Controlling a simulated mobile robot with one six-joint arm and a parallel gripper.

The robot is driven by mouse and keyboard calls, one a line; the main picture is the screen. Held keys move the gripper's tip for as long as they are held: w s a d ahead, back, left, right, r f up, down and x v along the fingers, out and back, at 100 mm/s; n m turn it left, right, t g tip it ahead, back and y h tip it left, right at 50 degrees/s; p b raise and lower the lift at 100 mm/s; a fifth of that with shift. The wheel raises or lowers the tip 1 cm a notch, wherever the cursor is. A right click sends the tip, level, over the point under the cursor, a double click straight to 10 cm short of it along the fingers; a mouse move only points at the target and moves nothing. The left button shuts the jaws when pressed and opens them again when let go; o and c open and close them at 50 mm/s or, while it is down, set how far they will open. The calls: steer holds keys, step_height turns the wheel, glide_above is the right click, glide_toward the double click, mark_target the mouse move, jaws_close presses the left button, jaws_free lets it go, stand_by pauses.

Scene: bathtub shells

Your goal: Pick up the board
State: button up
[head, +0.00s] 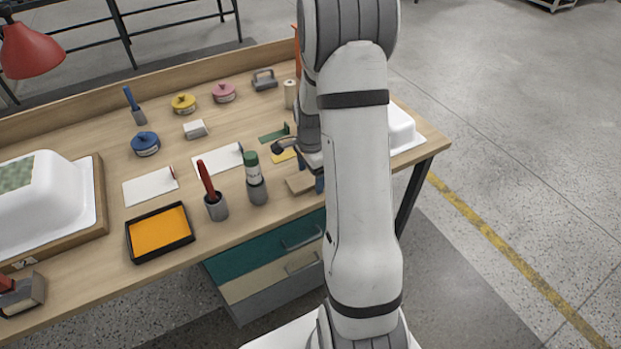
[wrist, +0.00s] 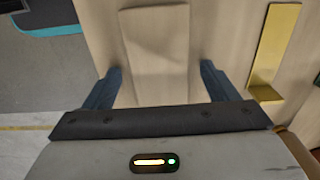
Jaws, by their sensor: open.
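The board looks like a small flat wooden piece, close in colour to the bench. In the head view the board (head: 299,184) lies near the front edge of the bench, partly hidden by my arm. In the wrist view the board (wrist: 157,45) shows between and ahead of my fingers. My gripper (head: 311,173) is above the board with its blue fingers apart. In the wrist view my gripper (wrist: 160,78) is open, one finger on each side of the board, with a gap on both sides. It holds nothing.
A yellow angled piece (wrist: 272,50) lies right of the board in the wrist view. In the head view a green-topped container (head: 256,180) and a grey cup with a red-handled tool (head: 215,204) stand to the left. A white shell (head: 402,130) is partly behind my arm.

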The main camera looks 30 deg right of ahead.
steer(key=shift+c, duration=0.3)
steer(key=c, duration=1.1)
steer(key=shift+o, duration=0.2)
steer(key=shift+r, duration=0.15)
